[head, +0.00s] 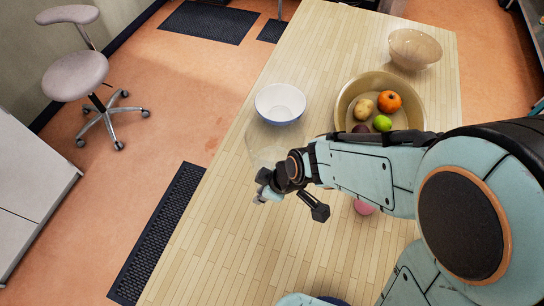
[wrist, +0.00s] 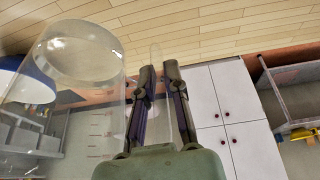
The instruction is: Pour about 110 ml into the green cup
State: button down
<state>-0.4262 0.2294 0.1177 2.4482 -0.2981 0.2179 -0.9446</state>
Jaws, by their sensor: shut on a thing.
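My gripper (head: 264,188) is over the table's left side in the head view. In the wrist view its two fingers (wrist: 158,78) are closed on a narrow clear part, apparently the handle of a transparent measuring jug (wrist: 88,100). The jug has graduation marks and fills the left of that view. In the head view the jug is only a faint clear shape (head: 262,146) beyond the gripper. I cannot tell its liquid level. I see no green cup in either view; my arm covers part of the table.
A white-and-blue bowl (head: 280,104) stands just beyond the jug. A large tan bowl (head: 416,92) holds fruit, and a beige bowl (head: 415,48) is behind it. A pink item (head: 364,207) is partly hidden beneath my arm. The table (head: 225,240) is clear at front left.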

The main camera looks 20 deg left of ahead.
jog(key=shift+w+r, duration=0.1)
jog(key=shift+r, duration=3.35)
jog(key=w+d+m+t+h, duration=0.2)
jog(key=w+d+m+h, duration=0.15)
jog(key=d+m, duration=0.55)
jog(key=w+d+m+t+h, duration=0.25)
jog(key=w+d+m, duration=0.25)
jog(key=m, duration=0.7)
jog(key=shift+g, duration=0.35)
jog(key=shift+a+f, duration=0.15)
jog(key=shift+f, duration=1.15)
jog(key=shift+a+f, duration=0.15)
jog(key=shift+f, duration=1.15)
jog(key=shift+d+r, duration=0.1)
